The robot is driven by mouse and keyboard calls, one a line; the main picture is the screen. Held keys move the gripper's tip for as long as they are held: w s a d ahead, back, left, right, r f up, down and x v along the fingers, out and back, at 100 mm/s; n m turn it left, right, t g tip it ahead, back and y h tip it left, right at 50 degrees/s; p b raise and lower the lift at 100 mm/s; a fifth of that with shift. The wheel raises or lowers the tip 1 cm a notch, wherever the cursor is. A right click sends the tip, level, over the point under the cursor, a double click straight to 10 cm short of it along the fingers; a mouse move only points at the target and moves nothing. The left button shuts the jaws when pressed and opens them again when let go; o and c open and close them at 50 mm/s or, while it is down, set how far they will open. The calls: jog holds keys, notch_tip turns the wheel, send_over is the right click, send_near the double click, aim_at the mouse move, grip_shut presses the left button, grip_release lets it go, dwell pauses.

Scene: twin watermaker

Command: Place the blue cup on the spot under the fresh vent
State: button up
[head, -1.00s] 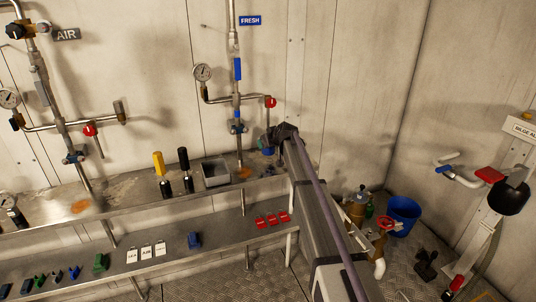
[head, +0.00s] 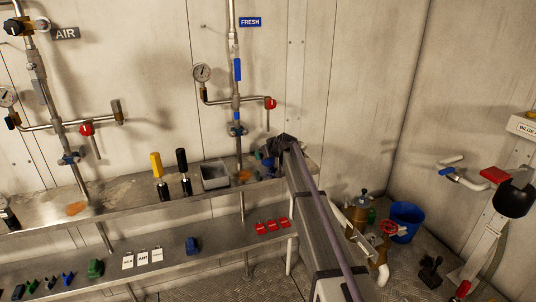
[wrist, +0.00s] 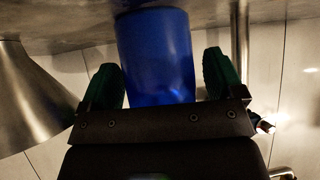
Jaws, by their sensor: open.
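The blue cup (wrist: 157,60) fills the middle of the wrist view, against the metal counter at the top of that picture. My gripper (wrist: 162,80) is open, with one green finger on each side of the cup and a gap visible beside the right one. In the head view the cup (head: 268,166) shows small at the counter's right end, partly hidden by my gripper (head: 267,158). The fresh pipe (head: 237,100) runs down the wall under the FRESH sign (head: 250,21). A rusty orange spot (head: 243,175) lies on the counter below its lower end, left of the cup.
A grey open bin (head: 214,176) stands left of the spot, with a black bottle (head: 183,172) and a yellow-topped bottle (head: 159,177) beyond. A lower shelf (head: 215,252) holds red tags and a blue item. A conical metal piece (wrist: 30,95) is close at left in the wrist view.

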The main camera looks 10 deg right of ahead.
jog(key=shift+r, duration=0.15)
jog(key=p+v, duration=0.7)
jog(key=v, duration=0.5)
jog(key=shift+p, duration=0.3)
jog(key=s+a+f+m+g+h, duration=0.1)
jog(key=s+f+g, duration=0.1)
jog(key=s, duration=1.3)
jog(key=s+a+f+m+g+h, duration=0.1)
jog(key=s+g, duration=0.3)
jog(key=s, duration=1)
jog(key=s+a+f+m+g+h, duration=0.1)
jog(key=s+f+m+g, duration=0.1)
jog(key=s, duration=1.3)
jog(key=shift+s+f+g+h, duration=0.3)
jog(key=shift+s+f+g, duration=0.1)
jog(key=shift+f+g, duration=0.55)
notch_tip(320, 180, up, 7)
jog(key=p, duration=0.6)
jog(key=shift+p, duration=0.4)
jog(key=shift+a, duration=0.15)
